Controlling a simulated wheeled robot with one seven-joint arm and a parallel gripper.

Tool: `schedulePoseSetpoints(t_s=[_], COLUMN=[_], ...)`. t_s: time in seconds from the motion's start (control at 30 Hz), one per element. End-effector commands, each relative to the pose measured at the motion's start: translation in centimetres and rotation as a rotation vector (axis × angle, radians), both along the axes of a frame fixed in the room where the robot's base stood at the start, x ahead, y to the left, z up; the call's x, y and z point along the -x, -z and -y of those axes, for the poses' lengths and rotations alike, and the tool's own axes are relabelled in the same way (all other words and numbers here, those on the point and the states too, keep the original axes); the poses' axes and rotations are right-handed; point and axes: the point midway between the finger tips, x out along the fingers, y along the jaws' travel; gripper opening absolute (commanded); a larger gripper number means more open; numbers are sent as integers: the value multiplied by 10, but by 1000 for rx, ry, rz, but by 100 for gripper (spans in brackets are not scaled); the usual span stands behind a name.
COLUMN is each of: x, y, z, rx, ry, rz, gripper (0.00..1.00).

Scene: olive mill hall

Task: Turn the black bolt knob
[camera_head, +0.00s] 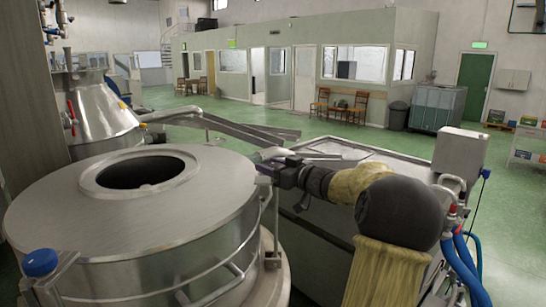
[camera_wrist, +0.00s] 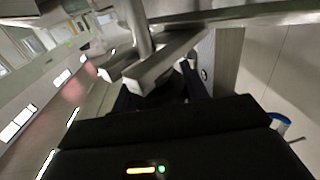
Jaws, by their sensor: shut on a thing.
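A large round steel vessel (camera_head: 125,215) with a wide hole in its lid fills the left of the head view. My gripper (camera_head: 268,169) reaches in from the right to the far right rim of this lid. In the wrist view my gripper (camera_wrist: 160,92) is shut on a dark knob-like piece (camera_wrist: 158,93), just under a forked steel bracket (camera_wrist: 165,63). I take this piece to be the black bolt knob. The fingers and bracket hide most of it, and its turn angle cannot be told. In the head view the knob is hidden at my gripper.
A blue-capped bolt (camera_head: 40,264) stands at the lid's near left edge. A conical steel vessel (camera_head: 102,115) stands behind. A steel trough (camera_head: 375,152) lies beyond my arm. A grey box (camera_head: 461,152) and blue hoses stand right. Green floor is open farther back.

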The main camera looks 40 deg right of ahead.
Motion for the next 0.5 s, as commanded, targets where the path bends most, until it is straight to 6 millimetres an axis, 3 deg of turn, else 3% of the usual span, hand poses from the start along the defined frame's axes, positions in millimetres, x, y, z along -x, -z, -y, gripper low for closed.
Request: schedulePoseSetpoints(t_s=[0.03, 0.5], x=[-1, -1], y=[-7, -7], z=[0, -5], rx=[-1, -1], ry=[-17, -224], rz=[1, 4], gripper=[22, 22])
